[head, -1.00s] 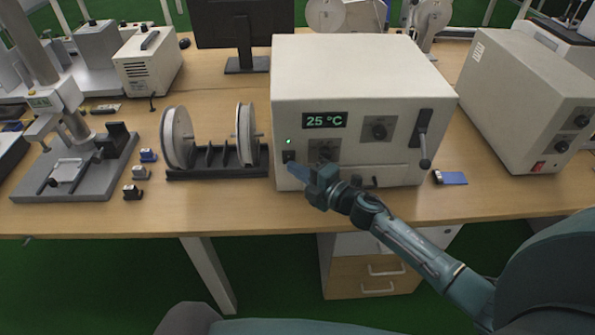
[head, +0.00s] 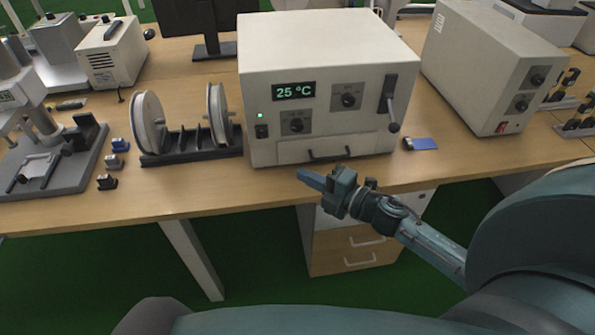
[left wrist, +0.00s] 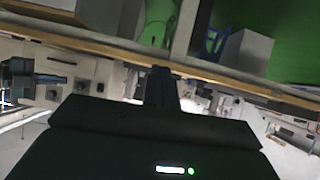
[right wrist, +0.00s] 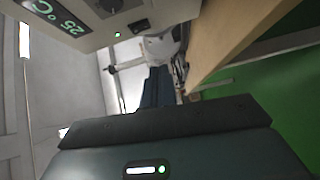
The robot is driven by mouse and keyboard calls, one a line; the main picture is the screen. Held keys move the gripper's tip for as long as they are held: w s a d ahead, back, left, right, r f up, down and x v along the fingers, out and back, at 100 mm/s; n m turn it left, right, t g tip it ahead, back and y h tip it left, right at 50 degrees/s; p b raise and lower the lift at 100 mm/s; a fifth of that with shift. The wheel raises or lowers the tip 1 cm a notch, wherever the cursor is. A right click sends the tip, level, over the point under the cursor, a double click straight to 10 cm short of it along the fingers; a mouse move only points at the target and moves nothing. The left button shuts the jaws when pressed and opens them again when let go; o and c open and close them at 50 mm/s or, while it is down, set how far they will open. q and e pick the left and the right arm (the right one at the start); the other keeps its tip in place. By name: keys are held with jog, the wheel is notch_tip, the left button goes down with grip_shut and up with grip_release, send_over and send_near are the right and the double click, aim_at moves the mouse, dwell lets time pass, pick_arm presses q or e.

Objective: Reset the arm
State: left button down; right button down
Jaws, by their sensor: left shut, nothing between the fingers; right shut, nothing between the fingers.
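My right gripper (head: 312,180) is shut and empty in the head view, in front of the desk's front edge and just below the beige oven box with the 25 °C display (head: 294,92). It is apart from the oven. In the right wrist view the shut fingers (right wrist: 157,88) show with the oven's front (right wrist: 95,22) at upper left. My left gripper is outside the head view. In the left wrist view its fingers (left wrist: 161,88) are together with nothing between them.
The wooden desk (head: 215,185) carries a spool rack (head: 190,150), a press stand (head: 50,170), several small connectors (head: 118,146), a blue card (head: 425,144) and a second beige box (head: 480,70) at right. A drawer unit (head: 345,262) stands under the desk. Green floor lies in front.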

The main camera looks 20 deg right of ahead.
dwell(0.5)
jog(key=s+a+f+m+g+h+p, duration=0.1)
jog(key=s+a+f+m+g+h, duration=0.1)
jog(key=s+m, duration=0.6)
jog(key=s+a+f+m+g+h+p, duration=0.2)
jog(key=s+a+f+m, duration=0.3)
jog(key=m, duration=0.7)
jog(key=s+a+h, duration=0.1)
jog(key=s+a, duration=0.1)
jog(key=s, duration=0.2)
jog(key=shift+f+g, duration=0.25)
jog(key=shift+g, duration=0.05)
